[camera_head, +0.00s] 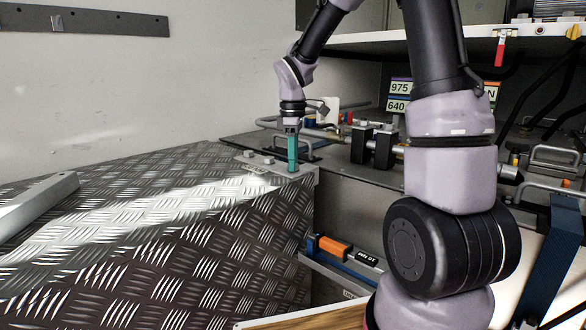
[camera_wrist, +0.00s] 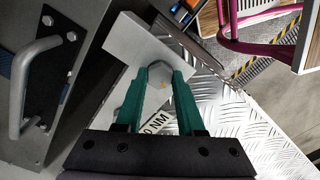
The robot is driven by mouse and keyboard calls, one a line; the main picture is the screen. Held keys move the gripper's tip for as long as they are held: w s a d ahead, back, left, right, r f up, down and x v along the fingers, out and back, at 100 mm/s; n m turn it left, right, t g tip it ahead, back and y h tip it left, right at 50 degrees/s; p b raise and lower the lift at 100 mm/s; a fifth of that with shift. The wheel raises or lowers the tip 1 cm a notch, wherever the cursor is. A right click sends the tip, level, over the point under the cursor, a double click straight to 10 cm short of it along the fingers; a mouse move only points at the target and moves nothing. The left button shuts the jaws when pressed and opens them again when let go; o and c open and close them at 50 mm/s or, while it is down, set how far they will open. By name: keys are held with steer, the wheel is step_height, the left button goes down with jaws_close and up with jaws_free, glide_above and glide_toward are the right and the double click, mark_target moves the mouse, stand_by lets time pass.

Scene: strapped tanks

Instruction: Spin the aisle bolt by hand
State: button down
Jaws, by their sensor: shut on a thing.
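My gripper (camera_head: 292,168) points down at the corner of a checker-plate box, its teal fingers over a light metal bracket (camera_head: 308,176). In the wrist view my gripper (camera_wrist: 159,78) is shut on the aisle bolt (camera_wrist: 157,69), a grey hex head between the two fingertips. The bolt's lower part is hidden. The bracket (camera_wrist: 128,42) lies under it, with a label (camera_wrist: 157,124) ending in "0 NM" partly covered by the gripper. In the head view the fingers hide the bolt.
The checker-plate box (camera_head: 150,230) fills the left, with a metal bar (camera_head: 40,200) on it. A torque wrench with an orange part (camera_head: 335,247) lies below on the right. A grey handle (camera_wrist: 22,90) stands left of the bracket. A shelf (camera_head: 370,40) hangs behind my arm.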

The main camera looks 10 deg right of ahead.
steer(key=shift+w, duration=0.1)
steer(key=n, duration=0.4)
steer(key=shift+n, duration=0.4)
steer(key=n, duration=0.4)
steer(key=shift+n, duration=0.4)
steer(key=shift+n, duration=0.5)
steer(key=shift+c, duration=2.2)
jaws_free()
